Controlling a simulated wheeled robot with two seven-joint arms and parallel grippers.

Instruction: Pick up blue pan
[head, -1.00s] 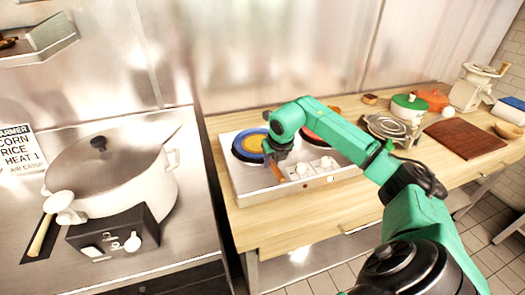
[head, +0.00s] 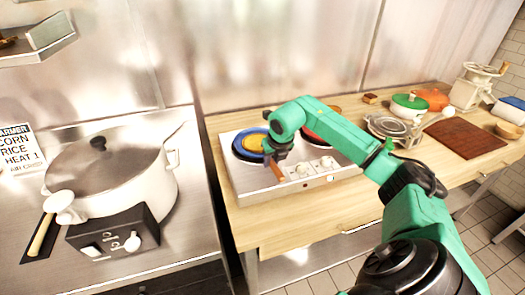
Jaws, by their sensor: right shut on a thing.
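The blue pan (head: 238,150) sits on the left burner of a white two-burner cooktop (head: 245,190), with something yellow (head: 252,143) inside it. Its brown handle (head: 276,170) points toward the front of the cooktop. My right gripper (head: 274,157) reaches in from the right and is shut on the pan at its handle side. The fingertips are small and partly hidden by the wrist. I cannot tell whether the pan is lifted off the burner. My left gripper is not in view.
A red pan (head: 318,136) is on the right burner, partly behind my arm. A green-lidded pot (head: 409,104), an orange pot (head: 432,98), a scale (head: 388,127) and a brown board (head: 465,138) stand to the right. A large white cooker (head: 125,185) is at left.

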